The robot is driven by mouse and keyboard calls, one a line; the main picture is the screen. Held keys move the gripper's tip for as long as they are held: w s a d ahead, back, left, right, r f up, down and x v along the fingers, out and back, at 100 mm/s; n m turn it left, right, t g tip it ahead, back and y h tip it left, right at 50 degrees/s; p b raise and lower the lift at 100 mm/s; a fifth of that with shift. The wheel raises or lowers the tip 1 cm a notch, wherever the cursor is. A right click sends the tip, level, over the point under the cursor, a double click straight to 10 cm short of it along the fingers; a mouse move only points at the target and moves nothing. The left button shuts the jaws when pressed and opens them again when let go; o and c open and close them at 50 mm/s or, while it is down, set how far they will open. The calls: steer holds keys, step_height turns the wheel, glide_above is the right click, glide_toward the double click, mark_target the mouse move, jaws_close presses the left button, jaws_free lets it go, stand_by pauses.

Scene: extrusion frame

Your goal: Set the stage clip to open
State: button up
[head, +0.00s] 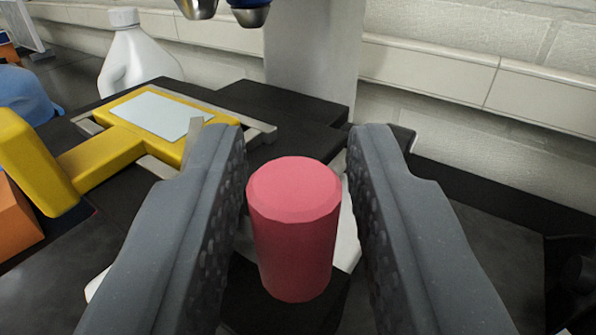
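My gripper (298,145) is open, with one dark grey textured finger on each side of a pink-red cylindrical knob (293,230). The knob stands upright between the fingers. A gap shows on its right; on its left the finger is very close, and I cannot tell if it touches. The black microscope stage (290,100) lies beyond the fingers. No part is clearly recognisable as the stage clip; whether the knob belongs to it I cannot tell. A pale metal strip (262,133) lies on the stage, partly hidden by the left finger.
A yellow holder (100,155) with a pale plate (155,112) lies on the stage at left. Blue-and-metal lenses (250,10) hang above. A white jug (135,55), a blue object (25,95) and an orange block (15,215) are at left. A pale wall closes the back.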

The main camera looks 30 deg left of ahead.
jaws_close()
